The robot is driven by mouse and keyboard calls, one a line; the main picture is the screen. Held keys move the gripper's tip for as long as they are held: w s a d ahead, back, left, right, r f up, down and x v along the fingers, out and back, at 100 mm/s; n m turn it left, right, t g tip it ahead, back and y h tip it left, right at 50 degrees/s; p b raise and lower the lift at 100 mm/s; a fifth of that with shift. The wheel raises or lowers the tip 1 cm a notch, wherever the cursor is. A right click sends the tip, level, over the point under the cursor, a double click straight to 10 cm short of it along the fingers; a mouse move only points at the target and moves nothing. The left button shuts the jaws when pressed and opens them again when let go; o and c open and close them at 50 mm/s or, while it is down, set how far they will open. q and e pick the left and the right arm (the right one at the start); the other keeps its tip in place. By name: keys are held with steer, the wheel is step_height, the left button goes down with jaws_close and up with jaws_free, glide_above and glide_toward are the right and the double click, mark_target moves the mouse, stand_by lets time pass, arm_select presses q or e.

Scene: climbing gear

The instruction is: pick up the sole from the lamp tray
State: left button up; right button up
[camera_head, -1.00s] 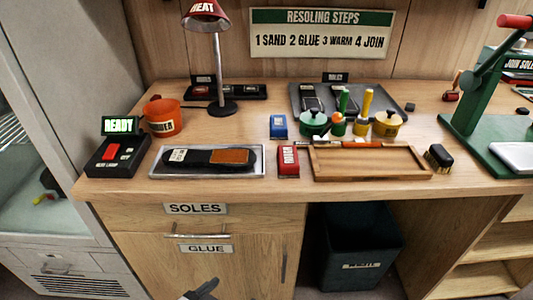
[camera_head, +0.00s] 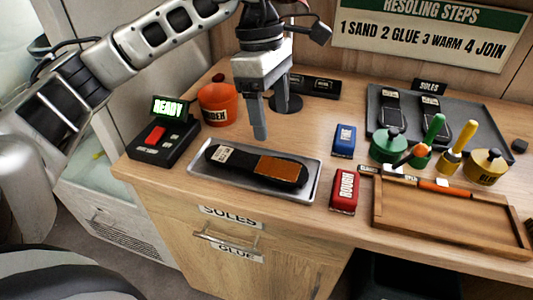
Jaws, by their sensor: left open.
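The black sole (camera_head: 230,162) with an orange-brown patch and a white label lies flat in the shallow grey metal tray (camera_head: 314,181), near the front of the bench. My left gripper (camera_head: 270,125) is open and empty, fingers pointing down. In the picture it sits just above the back edge of the tray, apart from the sole. It hides most of the heat lamp behind it. The right gripper is not in view.
Left of the tray are a black box with a lit READY sign (camera_head: 168,107) and an orange pot (camera_head: 218,105). To the right are a blue block (camera_head: 344,140), a red block (camera_head: 344,191), a wooden tray (camera_head: 440,242), and green and yellow pots with brushes.

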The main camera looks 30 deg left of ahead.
arm_select(q)
steer(key=w+a+r+y, duration=0.1)
steer(key=a+r+y, duration=0.1)
steer(key=a, duration=0.3)
glide_above(251, 161)
steer(key=shift+n+t, duration=0.3)
steer(key=f, duration=0.9)
steer(key=shift+w+f, duration=0.15)
steer(key=shift+w, duration=0.2)
steer(key=shift+s+f+p, duration=0.15)
steer(key=shift+s+f, duration=0.05)
steer(key=shift+f, duration=1.25)
steer(key=shift+s+f+p, duration=0.15)
steer(key=shift+f, duration=1.3)
steer(key=c, duration=1.2)
